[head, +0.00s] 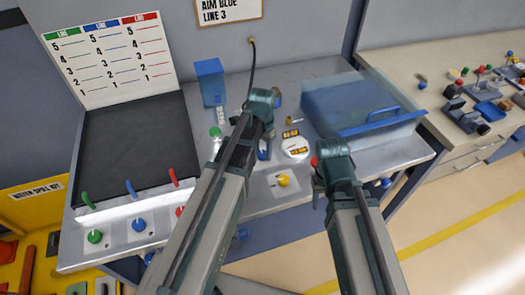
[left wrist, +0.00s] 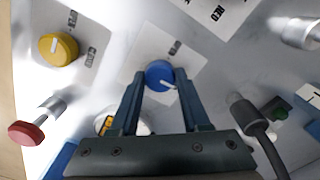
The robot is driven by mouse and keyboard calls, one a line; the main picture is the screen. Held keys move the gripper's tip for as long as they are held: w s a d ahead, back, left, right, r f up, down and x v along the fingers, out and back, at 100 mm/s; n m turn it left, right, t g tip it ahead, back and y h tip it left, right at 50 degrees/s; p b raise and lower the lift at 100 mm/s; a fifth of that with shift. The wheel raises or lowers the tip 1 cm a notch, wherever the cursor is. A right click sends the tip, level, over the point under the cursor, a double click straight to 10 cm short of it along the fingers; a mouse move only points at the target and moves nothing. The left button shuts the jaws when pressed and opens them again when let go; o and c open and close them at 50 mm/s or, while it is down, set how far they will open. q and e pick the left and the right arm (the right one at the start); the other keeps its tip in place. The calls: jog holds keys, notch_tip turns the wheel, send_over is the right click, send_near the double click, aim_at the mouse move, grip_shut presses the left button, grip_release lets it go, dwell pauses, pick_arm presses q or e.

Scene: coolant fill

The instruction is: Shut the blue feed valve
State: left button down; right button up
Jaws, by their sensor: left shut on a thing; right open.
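The blue feed valve is a round blue knob (left wrist: 159,74) with a white pointer mark, on a pale labelled plate in the left wrist view. Its mark points to the lower right there. In the head view the blue knob (head: 263,154) is mostly hidden behind my left arm. My left gripper (left wrist: 160,84) is shut on the knob, with one finger on each side. It also shows in the head view (head: 265,145), over the bench. My right gripper (head: 318,188) is open and empty, to the right of the yellow knob.
A yellow knob (head: 283,180) sits close to the blue one. A white round piece with yellow labels (head: 295,147) and a red knob (head: 313,161) are near my right arm. A clear-covered blue bin (head: 350,105) stands behind. Green, blue and red knobs line the left panel.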

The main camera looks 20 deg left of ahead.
aim_at(263, 154)
pick_arm(q)
jog(key=shift+c, duration=1.9)
grip_release()
jog(key=shift+r, duration=0.15)
notch_tip(263, 154, up, 14)
jog(key=p, duration=1.4)
jog(key=shift+f, duration=0.2)
jog(key=s+d+f+b, duration=0.2)
jog(key=s+d, duration=0.3)
jog(key=s, duration=0.2)
jog(key=s+d+f+y+b, duration=0.1)
jog(key=s+d+f+b, duration=0.2)
jog(key=s+d, duration=0.2)
jog(key=shift+s+d+f+b, duration=0.25)
jog(key=shift+s+b, duration=0.1)
jog(key=shift+s, duration=0.75)
